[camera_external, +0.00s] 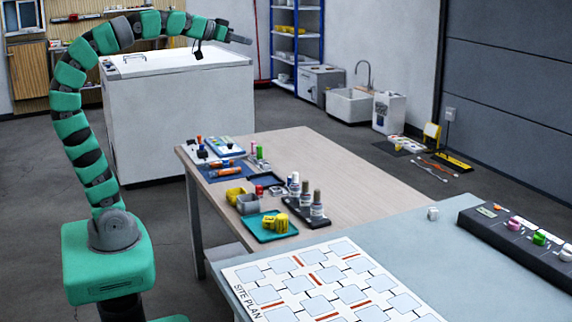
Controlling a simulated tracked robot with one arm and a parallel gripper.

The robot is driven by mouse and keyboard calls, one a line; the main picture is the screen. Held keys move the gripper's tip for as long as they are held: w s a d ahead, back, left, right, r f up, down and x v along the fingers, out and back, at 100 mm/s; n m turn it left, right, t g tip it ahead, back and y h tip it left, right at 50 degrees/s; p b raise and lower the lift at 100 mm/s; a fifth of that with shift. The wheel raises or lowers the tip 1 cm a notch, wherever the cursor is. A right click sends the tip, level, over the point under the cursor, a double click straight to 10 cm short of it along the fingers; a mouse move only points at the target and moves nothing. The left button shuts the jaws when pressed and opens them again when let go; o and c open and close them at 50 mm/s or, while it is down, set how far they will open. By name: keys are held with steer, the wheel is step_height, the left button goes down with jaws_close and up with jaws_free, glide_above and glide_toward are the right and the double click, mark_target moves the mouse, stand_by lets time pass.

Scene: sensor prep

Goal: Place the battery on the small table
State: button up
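My gripper (240,39) is at the end of my raised green arm, high above the white cabinet at the back left and far from the tabletop items. It shows side-on and small, so whether its fingers are open is unclear; nothing is visible in it. No item can be surely told as the battery. Which surface is the small table is unclear; a grey-blue table (490,275) stands in front of the wooden one.
The wooden table's left side is crowded: yellow cup (234,195), dark-capped bottles (317,206), teal tray (266,234) with yellow pieces. Its right side is clear. The grey-blue table bears a site plan board (263,294), a white cube (433,213) and a dark knob panel (480,221).

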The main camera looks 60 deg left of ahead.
steer(key=o, duration=0.4)
steer(key=shift+m+t+h, duration=0.4)
steer(key=shift+t, duration=0.2)
steer(key=s+d+r, duration=0.2)
steer(key=r, duration=0.1)
steer(key=s+d+r, duration=0.1)
steer(key=r, duration=0.1)
steer(key=shift+w+f, duration=0.1)
steer(key=w+a+f+m+g+y+p, duration=0.2)
steer(key=w+a+f+m+g, duration=0.35)
steer(key=f, duration=0.55)
steer(key=m+g+y+p, duration=0.2)
steer(key=m+g+p, duration=0.4)
steer(key=m+g, duration=0.55)
glide_toward(226, 162)
steer(key=f, duration=0.1)
steer(key=s+a+f+m+t+b, duration=0.1)
steer(key=f, duration=0.1)
steer(key=a+f+m, duration=0.1)
steer(key=shift+s+f+t+b, duration=0.3)
steer(key=shift+t, duration=0.1)
steer(key=shift+y, duration=0.3)
steer(key=shift+b+x, duration=0.85)
steer(key=shift+x, duration=2)
